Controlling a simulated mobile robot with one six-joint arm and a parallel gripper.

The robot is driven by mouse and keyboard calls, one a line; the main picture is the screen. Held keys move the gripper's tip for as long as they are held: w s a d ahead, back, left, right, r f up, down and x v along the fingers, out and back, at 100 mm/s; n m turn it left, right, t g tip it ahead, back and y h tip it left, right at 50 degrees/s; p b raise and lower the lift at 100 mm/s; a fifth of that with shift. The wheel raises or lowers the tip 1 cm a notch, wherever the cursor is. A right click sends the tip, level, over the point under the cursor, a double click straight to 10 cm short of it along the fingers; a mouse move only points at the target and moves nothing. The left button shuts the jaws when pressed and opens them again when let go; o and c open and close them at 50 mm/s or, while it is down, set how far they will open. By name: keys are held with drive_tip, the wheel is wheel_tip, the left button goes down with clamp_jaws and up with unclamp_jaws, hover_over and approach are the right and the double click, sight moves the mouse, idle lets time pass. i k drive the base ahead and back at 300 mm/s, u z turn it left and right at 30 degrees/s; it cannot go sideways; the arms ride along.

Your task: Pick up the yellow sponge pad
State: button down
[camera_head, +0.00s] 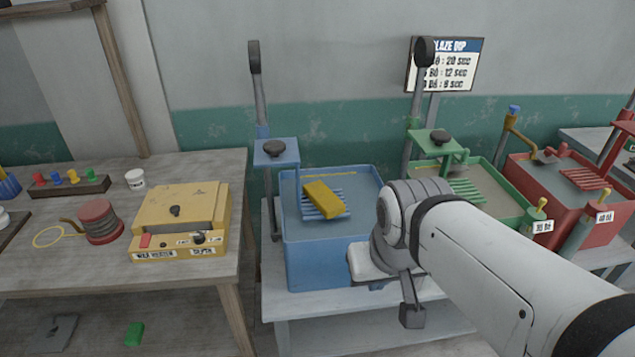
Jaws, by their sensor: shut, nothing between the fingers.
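The yellow sponge pad (323,199) looks like a flat yellow block. It lies slightly tilted on a blue slatted rack (338,205) in the blue dip tank (325,262). My gripper (411,316) hangs below my wrist, right of the tank's front and lower than the pad. It is shut and empty, apart from the pad. My arm covers part of the tank's right side and the bench behind it.
A blue lever stand (276,152) rises at the blue tank's left. A green tank (500,205) and a red tank (560,190) stand to the right. A yellow wax warmer (180,218) and red spool (100,222) sit on the left table. A green block (134,333) lies below.

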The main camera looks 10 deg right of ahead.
sight(320, 196)
drive_tip(key=u, duration=0.05)
drive_tip(key=i, duration=1)
drive_tip(key=z, duration=0.05)
